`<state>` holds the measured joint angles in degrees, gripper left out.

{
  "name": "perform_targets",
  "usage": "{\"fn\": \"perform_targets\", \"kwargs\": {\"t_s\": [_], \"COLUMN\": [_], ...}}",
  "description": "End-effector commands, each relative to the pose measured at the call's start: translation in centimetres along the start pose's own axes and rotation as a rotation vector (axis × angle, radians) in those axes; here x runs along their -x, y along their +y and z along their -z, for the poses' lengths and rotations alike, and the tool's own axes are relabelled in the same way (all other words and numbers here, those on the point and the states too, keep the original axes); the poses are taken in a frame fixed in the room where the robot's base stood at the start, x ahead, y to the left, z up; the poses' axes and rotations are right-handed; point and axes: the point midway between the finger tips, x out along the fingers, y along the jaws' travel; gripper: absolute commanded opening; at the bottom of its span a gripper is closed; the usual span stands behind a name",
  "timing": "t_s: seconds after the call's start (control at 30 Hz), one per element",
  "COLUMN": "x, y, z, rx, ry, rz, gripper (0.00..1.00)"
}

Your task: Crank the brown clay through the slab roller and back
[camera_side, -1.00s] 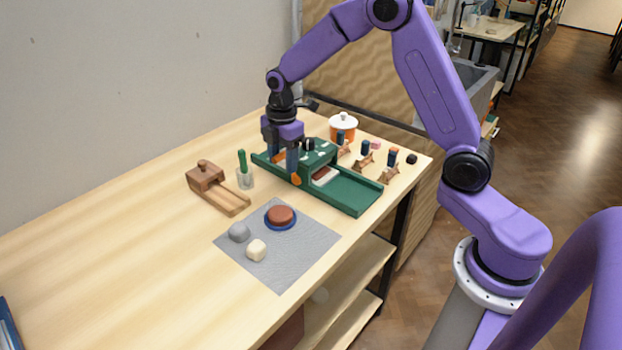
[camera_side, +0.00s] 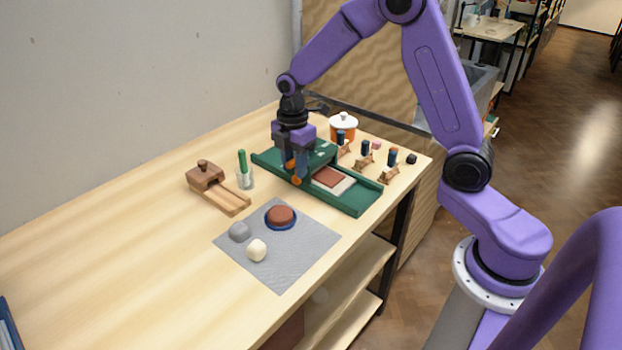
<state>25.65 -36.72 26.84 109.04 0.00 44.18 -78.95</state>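The green slab roller (camera_side: 352,198) stands near the table's right edge, its bed running toward the lower right. A flat brown clay slab (camera_side: 328,177) lies on a pale board (camera_side: 345,187) on that bed, on the right side of the roller housing (camera_side: 318,156). My gripper (camera_side: 293,174) points down at the front left side of the housing, with orange showing at its finger ends. The crank is hidden or too small to make out there, and I cannot tell whether the fingers close on it.
A wooden tool (camera_side: 207,178) and a cup with a green-handled tool (camera_side: 244,178) stand left. A grey mat (camera_side: 285,268) holds a brown round on a blue dish (camera_side: 281,215) and two lumps. Small wooden stands (camera_side: 364,159) and an orange pot (camera_side: 343,127) are behind the roller.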

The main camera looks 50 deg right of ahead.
Motion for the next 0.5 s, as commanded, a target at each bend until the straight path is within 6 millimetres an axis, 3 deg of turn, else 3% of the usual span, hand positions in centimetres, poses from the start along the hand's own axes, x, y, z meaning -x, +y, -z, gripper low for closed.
{"fn": "perform_targets", "kwargs": {"t_s": [0.5], "x": [-0.36], "y": [-0.97], "z": [0.01], "rx": [0.000], "ry": [0.000], "rz": [0.000], "gripper": [0.34]}}
